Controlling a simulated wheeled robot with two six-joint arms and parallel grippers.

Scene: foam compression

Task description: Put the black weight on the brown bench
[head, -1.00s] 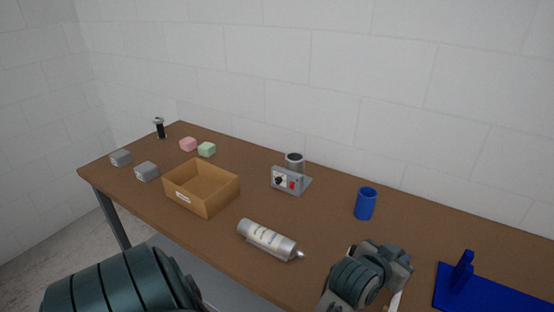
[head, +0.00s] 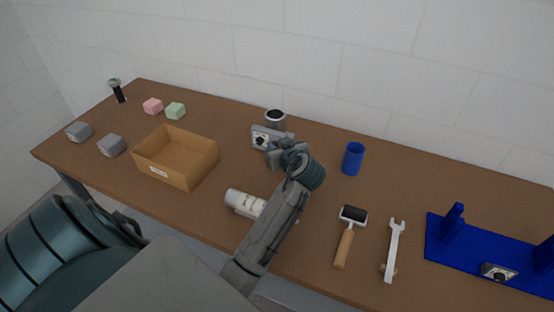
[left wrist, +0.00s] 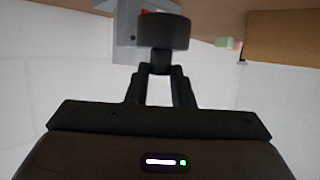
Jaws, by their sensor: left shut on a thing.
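My left gripper (head: 275,156) is at the front of the grey control box, over the middle of the brown bench (head: 215,218). In the left wrist view the gripper (left wrist: 162,78) is shut on the narrow neck of the black weight (left wrist: 163,32), a dark round disc. In the head view my gripper and wrist hide the weight. I cannot tell whether the weight touches the bench or the box. My right gripper is not in view.
The grey control box (head: 260,138) with a metal cup (head: 275,118) stands by my left gripper. A cardboard box (head: 175,158), white tube (head: 245,204), blue cup (head: 353,159), roller (head: 346,236), wrench (head: 394,245) and blue stand (head: 480,252) are around. Clear bench lies between the cardboard and control boxes.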

